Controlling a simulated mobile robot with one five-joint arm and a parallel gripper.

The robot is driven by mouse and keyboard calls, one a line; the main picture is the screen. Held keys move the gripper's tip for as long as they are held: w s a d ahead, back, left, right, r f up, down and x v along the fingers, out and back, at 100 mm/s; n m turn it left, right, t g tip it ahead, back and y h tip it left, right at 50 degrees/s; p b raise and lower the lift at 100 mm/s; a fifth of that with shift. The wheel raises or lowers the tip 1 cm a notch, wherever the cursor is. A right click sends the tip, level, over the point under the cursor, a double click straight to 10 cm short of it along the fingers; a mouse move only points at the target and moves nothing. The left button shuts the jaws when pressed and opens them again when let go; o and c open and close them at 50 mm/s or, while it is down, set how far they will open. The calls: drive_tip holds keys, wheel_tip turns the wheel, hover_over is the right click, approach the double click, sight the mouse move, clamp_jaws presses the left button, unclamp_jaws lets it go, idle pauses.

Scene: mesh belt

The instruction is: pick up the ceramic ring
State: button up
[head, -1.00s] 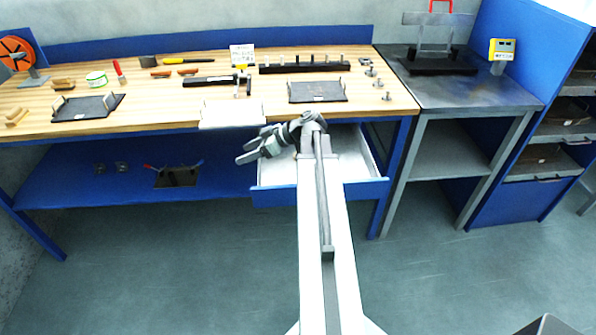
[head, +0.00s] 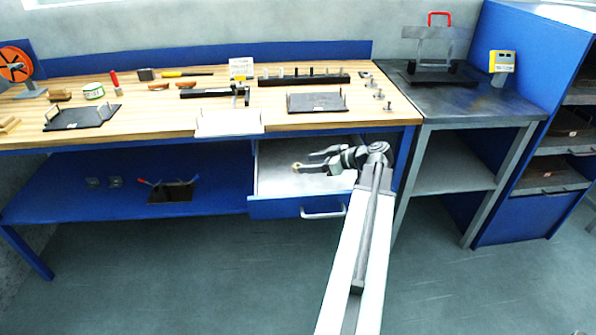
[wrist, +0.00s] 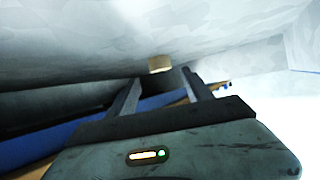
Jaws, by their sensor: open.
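A small tan piece, which looks like the ceramic ring (head: 297,167), lies in the open drawer (head: 275,183) under the bench. My gripper (head: 304,161) is open and reaches into the drawer space from the right, its tips close to the tan piece. In the wrist view the tan piece (wrist: 160,63) shows just beyond and between the two fingertips of my gripper (wrist: 161,77). Its hole cannot be made out there. Nothing is between the fingers. Whether a fingertip touches the piece cannot be told.
The wooden bench top (head: 170,118) overhangs the drawer, with a white tray (head: 229,121) and a dark tray (head: 317,103) near its front. A grey side table (head: 470,105) stands to the right. The drawer's front has a handle (head: 323,212). The floor in front is clear.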

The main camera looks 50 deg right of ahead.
sight(295, 166)
drive_tip(key=w+f, duration=0.1)
drive_tip(key=w+a+f+b, duration=0.1)
drive_tip(key=shift+w+f, duration=0.15)
drive_tip(key=shift+w, duration=0.15)
drive_tip(key=shift+w+a+b, duration=0.1)
drive_tip(key=shift+w+b, duration=0.2)
drive_tip(key=shift+w, duration=0.05)
clamp_jaws()
